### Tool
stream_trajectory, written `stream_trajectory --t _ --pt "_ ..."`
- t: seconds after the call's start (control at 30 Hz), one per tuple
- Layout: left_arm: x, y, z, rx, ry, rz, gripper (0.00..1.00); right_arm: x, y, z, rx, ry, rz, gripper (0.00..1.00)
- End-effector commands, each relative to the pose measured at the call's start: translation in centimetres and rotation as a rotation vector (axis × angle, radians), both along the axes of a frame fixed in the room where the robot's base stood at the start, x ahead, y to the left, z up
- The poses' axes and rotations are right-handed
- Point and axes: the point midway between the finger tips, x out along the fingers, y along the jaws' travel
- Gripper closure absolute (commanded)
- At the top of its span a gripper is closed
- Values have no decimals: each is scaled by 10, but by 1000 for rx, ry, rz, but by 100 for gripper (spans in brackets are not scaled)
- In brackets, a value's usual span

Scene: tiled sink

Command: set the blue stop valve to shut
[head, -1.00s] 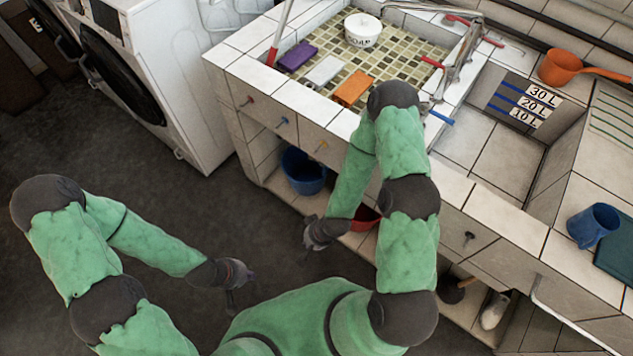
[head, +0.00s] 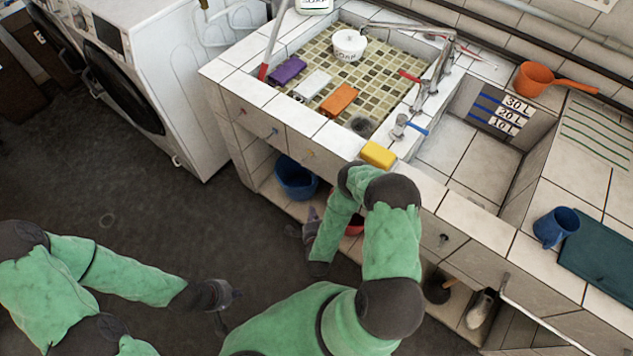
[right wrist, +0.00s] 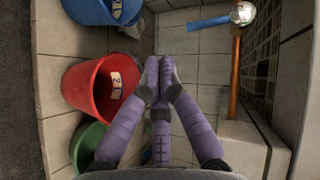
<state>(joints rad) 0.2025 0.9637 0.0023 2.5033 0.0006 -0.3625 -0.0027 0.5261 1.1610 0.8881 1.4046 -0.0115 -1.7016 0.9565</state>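In the right wrist view, a blue lever handle (right wrist: 208,22) sticks out to the left from a round metal valve body (right wrist: 243,12). A copper pipe (right wrist: 235,75) runs from that body, and the lever lies across it. My right gripper (right wrist: 153,70) has its purple fingers drawn together at the tips with nothing seen between them. It is apart from the lever, below and left of it in that view. In the head view my right gripper (head: 306,228) is low in front of the sink cabinet. My left gripper (head: 220,300) hangs over the floor; its fingers are too small to judge.
A red bucket (right wrist: 85,95), a blue bucket (right wrist: 95,8) and a green bucket (right wrist: 88,145) stand left of the right gripper on the shelf. Another blue lever (head: 416,128) is on the sink top, near a yellow sponge (head: 378,154). Tiled walls enclose the shelf space.

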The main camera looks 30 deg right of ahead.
Motion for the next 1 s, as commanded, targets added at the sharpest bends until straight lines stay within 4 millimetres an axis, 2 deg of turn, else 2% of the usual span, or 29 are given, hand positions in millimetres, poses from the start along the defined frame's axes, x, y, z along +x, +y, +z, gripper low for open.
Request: stream_trajectory --t 0.03,0.2,0.4,0.57,1.0 --pt "0 0 7 0 0 0 100 -10 -6 9 7 -68 -54 100" --pt "0 0 14 0 0 0 100 -32 -19 31 22 -257 -166 100" --pt "0 0 14 0 0 0 100 -37 -26 39 26 -332 -202 100" --pt "0 0 6 0 0 0 100 -23 -35 36 25 -333 -200 100" --pt "0 0 -18 0 0 0 100 44 -80 31 23 -331 -200 100"
